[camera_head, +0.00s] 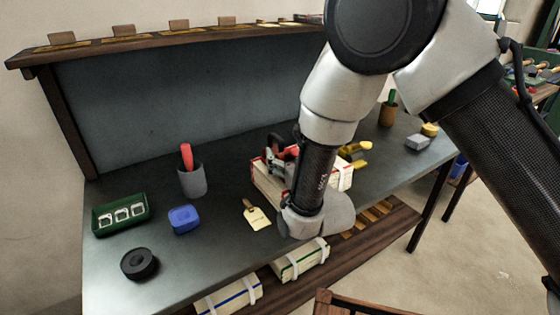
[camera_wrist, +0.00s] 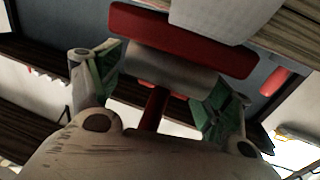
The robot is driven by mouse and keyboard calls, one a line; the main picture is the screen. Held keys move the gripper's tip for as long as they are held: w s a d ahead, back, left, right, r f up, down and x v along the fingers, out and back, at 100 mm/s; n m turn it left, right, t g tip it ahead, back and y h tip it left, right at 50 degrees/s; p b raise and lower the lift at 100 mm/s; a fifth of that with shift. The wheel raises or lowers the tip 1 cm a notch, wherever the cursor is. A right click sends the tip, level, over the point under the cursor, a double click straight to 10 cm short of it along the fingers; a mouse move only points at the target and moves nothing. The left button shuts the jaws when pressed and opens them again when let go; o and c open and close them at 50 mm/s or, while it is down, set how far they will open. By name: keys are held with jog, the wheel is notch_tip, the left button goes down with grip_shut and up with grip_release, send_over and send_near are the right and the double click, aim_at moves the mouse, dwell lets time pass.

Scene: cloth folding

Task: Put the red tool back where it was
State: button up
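A red-handled tool (camera_head: 187,156) stands in a grey cup (camera_head: 192,182) on the left part of the bench. My gripper (camera_head: 281,152) is low over a pale box with red edges (camera_head: 262,186), partly hidden behind my arm. In the wrist view my gripper (camera_wrist: 160,88) has its green-padded fingers spread wide. A pale grey cylinder (camera_wrist: 168,72) and a dark red rod (camera_wrist: 153,108) show between them; I cannot tell whether the fingers touch these.
A cup with a green handle (camera_head: 388,112) stands at the right.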

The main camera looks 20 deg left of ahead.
aim_at(289, 161)
jog(key=c, duration=0.8)
jog(key=r, duration=1)
jog(key=shift+w+d+r, duration=0.1)
jog(key=shift+d+r, duration=0.2)
jog(key=shift+d, duration=0.05)
jog(key=shift+c, duration=0.2)
jog(key=w+d+f+m+t+h, duration=0.1)
jog(key=w+d+m+h, duration=0.3)
jog(key=d, duration=1.1)
jog(key=w+d+f+m+t+h, duration=0.1)
jog(key=w+d+m+h, duration=0.35)
jog(key=d, duration=1.05)
jog(key=w+d+f+m+t+h, duration=0.15)
jog(key=w+d+h, duration=0.45)
jog(key=d, duration=0.9)
notch_tip(289, 161, down, 14)
jog(key=w+d+n+y, duration=0.1)
jog(key=n+y, duration=0.1)
jog(key=y, duration=0.2)
jog(key=shift+h, duration=0.25)
jog(key=s, duration=0.1)
jog(key=s+r, duration=0.1)
jog(key=s, duration=0.1)
jog(key=s+d+r, duration=0.1)
jog(key=s, duration=0.1)
jog(key=shift+r, duration=0.1)
